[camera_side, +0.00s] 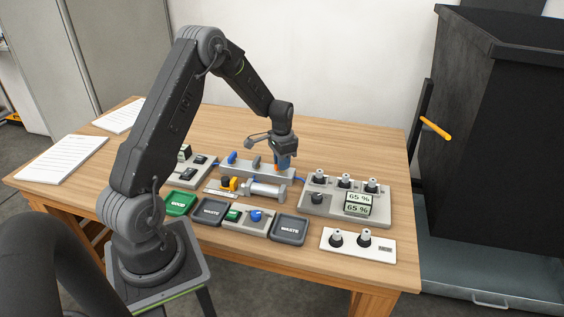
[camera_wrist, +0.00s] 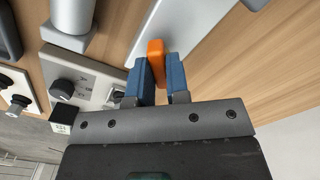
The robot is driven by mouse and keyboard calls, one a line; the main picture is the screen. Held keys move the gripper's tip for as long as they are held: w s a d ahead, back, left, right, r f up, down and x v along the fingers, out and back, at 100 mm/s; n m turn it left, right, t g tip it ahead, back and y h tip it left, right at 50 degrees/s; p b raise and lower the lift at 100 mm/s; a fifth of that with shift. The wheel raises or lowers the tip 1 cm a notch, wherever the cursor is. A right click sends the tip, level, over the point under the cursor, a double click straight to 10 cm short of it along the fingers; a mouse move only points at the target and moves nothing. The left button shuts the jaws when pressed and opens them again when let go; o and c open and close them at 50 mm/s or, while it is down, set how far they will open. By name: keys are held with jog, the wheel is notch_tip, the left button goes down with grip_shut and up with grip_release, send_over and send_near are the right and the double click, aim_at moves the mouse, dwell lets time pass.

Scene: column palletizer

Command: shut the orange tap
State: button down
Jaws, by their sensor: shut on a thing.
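The orange tap (camera_wrist: 155,48) shows its handle between the two blue fingers of my gripper (camera_wrist: 162,80) in the wrist view. My gripper is shut on this handle. In the side view my gripper (camera_side: 282,163) is at the right end of the grey tap block (camera_side: 240,170), and only a little orange shows at the fingertips. Most of the handle and its angle are hidden there by the fingers. A blue tap (camera_side: 232,157) and a grey tap (camera_side: 256,162) stand on the same block to the left of my gripper.
A control panel (camera_side: 320,205) with knobs and "65 %" displays stands to the right. A clear cylinder (camera_side: 266,189) lies in front of the block. Green and dark trays (camera_side: 290,230) line the front. A white two-knob plate (camera_side: 340,247) is front right. The table behind the block is clear.

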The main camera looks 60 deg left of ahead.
jog(key=n, duration=0.4)
jog(key=shift+n, duration=2.9)
jog(key=c, duration=1.1)
grip_release()
notch_tip(320, 180, up, 14)
